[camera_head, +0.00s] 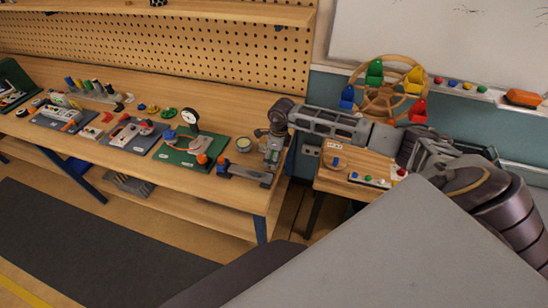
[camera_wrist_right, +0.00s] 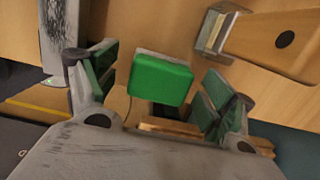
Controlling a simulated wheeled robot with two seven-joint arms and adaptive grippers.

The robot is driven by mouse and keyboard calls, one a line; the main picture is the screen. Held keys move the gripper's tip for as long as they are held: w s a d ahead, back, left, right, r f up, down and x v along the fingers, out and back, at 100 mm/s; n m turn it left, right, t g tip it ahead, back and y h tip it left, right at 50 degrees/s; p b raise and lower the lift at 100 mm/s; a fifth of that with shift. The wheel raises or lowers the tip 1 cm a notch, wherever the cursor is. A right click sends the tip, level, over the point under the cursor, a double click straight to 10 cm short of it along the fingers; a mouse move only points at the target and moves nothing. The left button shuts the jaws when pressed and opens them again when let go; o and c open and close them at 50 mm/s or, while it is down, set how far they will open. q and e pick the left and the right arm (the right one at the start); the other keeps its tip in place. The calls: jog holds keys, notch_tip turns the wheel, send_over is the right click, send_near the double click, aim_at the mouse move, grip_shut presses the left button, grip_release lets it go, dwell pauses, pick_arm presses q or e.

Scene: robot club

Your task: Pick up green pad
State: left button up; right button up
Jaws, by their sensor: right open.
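A green pad (camera_wrist_right: 161,79) with a pale edge shows in the right wrist view, in the gap between my right gripper's two fingers. The fingers stand apart on either side of it, and a gap shows on each side. In the head view my right gripper (camera_head: 269,163) points down at the right end of the workbench; no green pad can be made out under it there. A green piece (camera_head: 375,71) sits on the wooden wheel (camera_head: 362,101); I cannot tell whether it is the same pad. My left gripper is not in view.
On the workbench (camera_head: 206,208) a green-based gauge device (camera_head: 187,153) and a small round tin (camera_head: 244,145) stand left of my right gripper. A small side table (camera_head: 326,180) stands right. In the wrist view a wooden piece with a dark hole (camera_wrist_right: 272,42) lies upper right.

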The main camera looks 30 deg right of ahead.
dwell(0.4)
jog(key=c, duration=1.1)
jog(key=shift+r, duration=0.1)
jog(key=shift+r+b, duration=1)
jog(key=shift+r, duration=3.9)
